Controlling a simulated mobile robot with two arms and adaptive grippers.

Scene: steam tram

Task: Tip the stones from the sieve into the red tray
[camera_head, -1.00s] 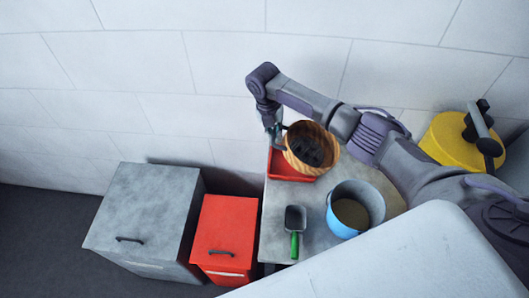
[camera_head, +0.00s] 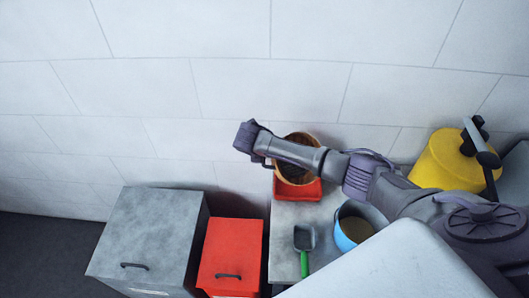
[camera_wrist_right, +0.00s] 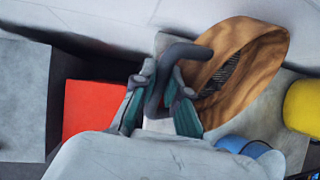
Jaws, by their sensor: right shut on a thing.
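The round wooden sieve (camera_head: 297,180) is in the air over the red tray (camera_head: 312,192) and strongly tilted. My right arm crosses in front of it in the head view and hides part of its inside. In the wrist view the sieve (camera_wrist_right: 250,65) stands on edge at the right, with dark mesh inside its rim. My right gripper (camera_wrist_right: 158,112) is shut on the sieve's dark looped handle. I cannot make out the stones now. The sieve and arm hide most of the tray's inside. My left gripper is not in view.
The grey table (camera_head: 285,225) holds a scoop with a green handle (camera_head: 304,262) and a blue pot (camera_head: 350,236). A yellow container (camera_head: 437,162) stands at the right. A grey cabinet (camera_head: 150,235) and a red cabinet (camera_head: 230,255) stand left of the table.

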